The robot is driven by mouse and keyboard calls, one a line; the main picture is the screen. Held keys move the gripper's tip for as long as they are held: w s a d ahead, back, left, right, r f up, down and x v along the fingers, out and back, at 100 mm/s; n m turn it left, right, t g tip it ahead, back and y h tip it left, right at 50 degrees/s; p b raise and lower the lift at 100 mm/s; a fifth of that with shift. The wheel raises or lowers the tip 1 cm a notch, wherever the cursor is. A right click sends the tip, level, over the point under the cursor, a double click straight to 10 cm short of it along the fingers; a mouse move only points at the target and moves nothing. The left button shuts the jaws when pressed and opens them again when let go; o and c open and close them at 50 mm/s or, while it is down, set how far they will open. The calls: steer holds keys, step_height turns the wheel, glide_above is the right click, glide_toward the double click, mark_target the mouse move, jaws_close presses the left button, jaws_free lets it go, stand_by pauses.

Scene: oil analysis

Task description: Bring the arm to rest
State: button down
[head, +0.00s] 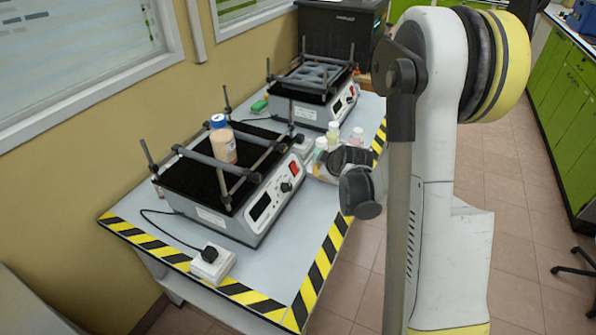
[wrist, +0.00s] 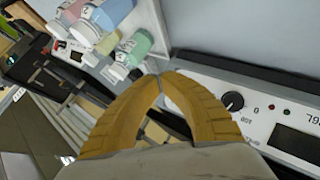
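My arm (head: 435,150) stands tall at the right of the head view and bends down to the left over the table. My gripper (wrist: 159,80) shows in the wrist view with its two tan fingers meeting at the tips. Nothing shows between them. In the head view the fingers are hidden or too small to make out. The wrist is near the front right corner of the near shaker (head: 262,208), whose knob and display panel lie just beyond the fingers in the wrist view.
A bottle with a blue cap (head: 222,145) stands on the near shaker among its bars. Several small bottles (head: 333,135) stand close to my wrist. A second shaker (head: 310,90) and a black box (head: 338,30) are behind. Open floor (head: 520,215) lies to the right.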

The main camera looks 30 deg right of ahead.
stand_by(0.4)
steer(key=s+a+r+m+g+y, duration=0.1)
steer(key=s+a+r+m, duration=0.3)
steer(key=s+a+r, duration=0.65)
steer(key=s+a+r+m, duration=0.2)
steer(key=s+a, duration=0.3)
steer(key=s, duration=0.3)
steer(key=s+a+r+m+g, duration=0.1)
steer(key=s+a, duration=0.3)
steer(key=s, duration=0.4)
steer(key=shift+a+r+m+g+y, duration=0.35)
steer(key=shift+r+m, duration=0.15)
steer(key=shift+m, duration=0.2)
